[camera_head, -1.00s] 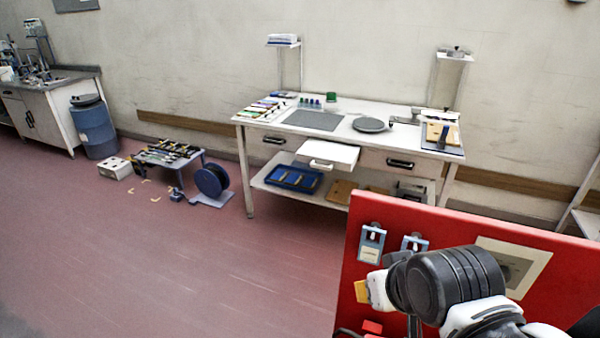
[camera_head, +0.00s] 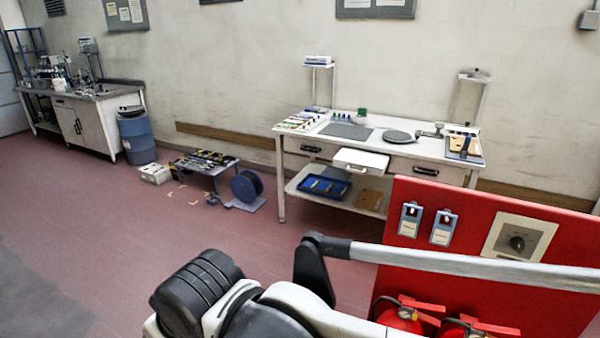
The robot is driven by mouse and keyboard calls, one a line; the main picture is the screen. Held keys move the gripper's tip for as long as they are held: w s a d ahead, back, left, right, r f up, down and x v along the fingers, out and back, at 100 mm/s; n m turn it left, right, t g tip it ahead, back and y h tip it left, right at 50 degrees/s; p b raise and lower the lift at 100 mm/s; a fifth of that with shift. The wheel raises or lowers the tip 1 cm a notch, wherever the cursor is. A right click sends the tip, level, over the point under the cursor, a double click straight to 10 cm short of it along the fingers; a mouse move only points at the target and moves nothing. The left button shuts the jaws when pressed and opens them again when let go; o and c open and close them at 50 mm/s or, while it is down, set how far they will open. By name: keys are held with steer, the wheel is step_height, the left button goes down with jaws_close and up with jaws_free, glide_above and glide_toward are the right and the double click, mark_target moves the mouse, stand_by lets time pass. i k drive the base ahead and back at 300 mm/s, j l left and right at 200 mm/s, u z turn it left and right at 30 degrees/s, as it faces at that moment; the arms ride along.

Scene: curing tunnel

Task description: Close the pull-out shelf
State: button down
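The pull-out shelf (camera_head: 361,160) is a white board in the middle of the workbench front. It stands out past the bench's front edge, between two drawers, and has a light handle on its front. The white workbench (camera_head: 300,136) stands against the wall, across the floor from me. My arm crosses the bottom of the view, well apart from the shelf. I see no fingertips of my gripper, so its opening is hidden.
A red panel (camera_head: 500,225) with switches and fire extinguishers (camera_head: 400,317) stands close on the right, partly in front of the bench. A low table (camera_head: 205,165), a cable reel (camera_head: 247,187) and a blue barrel (camera_head: 138,138) stand left. Red floor between is clear.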

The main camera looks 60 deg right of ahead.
mark_target(355, 160)
steer(key=i+z, duration=0.35)
steer(key=i, duration=0.15)
steer(key=i+j+z, duration=0.3)
steer(key=i, duration=0.15)
steer(key=i+j+z, duration=0.35)
steer(key=i+l+z, duration=0.5)
steer(key=i+z, duration=0.3)
steer(key=i+l+z, duration=0.1)
steer(key=i+z, duration=0.15)
steer(key=z, duration=0.15)
steer(key=i+z, duration=0.4)
steer(key=i+j+z, duration=0.2)
steer(key=i+z, duration=0.2)
steer(key=i+j+z, duration=0.2)
steer(key=i, duration=0.2)
steer(key=i+z, duration=0.2)
steer(key=i, duration=0.15)
